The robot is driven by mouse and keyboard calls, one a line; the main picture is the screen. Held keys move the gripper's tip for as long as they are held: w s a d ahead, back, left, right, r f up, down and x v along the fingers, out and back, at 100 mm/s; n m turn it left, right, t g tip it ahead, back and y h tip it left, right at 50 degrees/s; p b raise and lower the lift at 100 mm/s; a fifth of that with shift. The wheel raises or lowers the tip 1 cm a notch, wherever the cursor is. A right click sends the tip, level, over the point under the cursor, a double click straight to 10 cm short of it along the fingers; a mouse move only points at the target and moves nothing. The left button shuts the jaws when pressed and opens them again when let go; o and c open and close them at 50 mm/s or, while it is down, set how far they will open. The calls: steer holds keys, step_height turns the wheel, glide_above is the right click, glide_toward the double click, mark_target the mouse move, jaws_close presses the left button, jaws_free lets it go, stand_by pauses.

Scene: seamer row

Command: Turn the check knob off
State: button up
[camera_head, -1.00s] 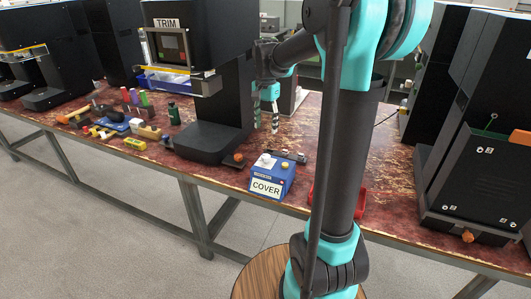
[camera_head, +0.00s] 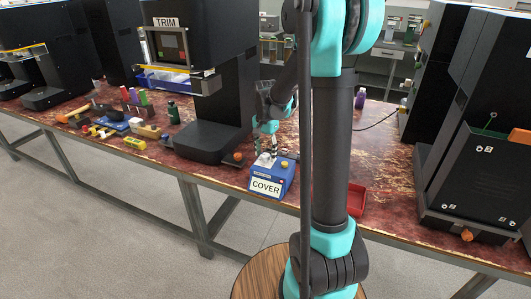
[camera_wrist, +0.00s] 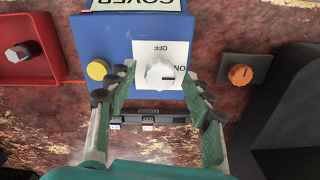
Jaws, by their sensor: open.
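A blue box (camera_head: 270,182) labelled COVER stands on the bench below my gripper, and it also shows in the wrist view (camera_wrist: 103,40). Its white plate (camera_wrist: 148,49) carries OFF and ON marks and a round white knob (camera_wrist: 158,72). The knob's dark mark points right, towards ON. A yellow button (camera_wrist: 97,69) sits left of the plate in the wrist view. No label reading "check" is visible. My gripper (camera_wrist: 160,76) is open, with one finger on either side of the white knob; whether they touch it I cannot tell. In the head view, my gripper (camera_head: 266,157) is over the box.
An orange knob (camera_wrist: 240,75) on a dark block is right of the box in the wrist view. A red tray (camera_wrist: 40,70) holding a metal-topped part is left. A dark labelled strip (camera_wrist: 150,115) lies behind the box. The TRIM machine (camera_head: 205,140) stands close by.

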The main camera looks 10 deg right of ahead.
steer(key=c, duration=1.1)
steer(key=shift+c, duration=0.2)
steer(key=shift+n, duration=0.3)
steer(key=n, duration=0.3)
steer(key=shift+n, duration=0.3)
steer(key=n, duration=1.3)
steer(key=shift+n, duration=0.3)
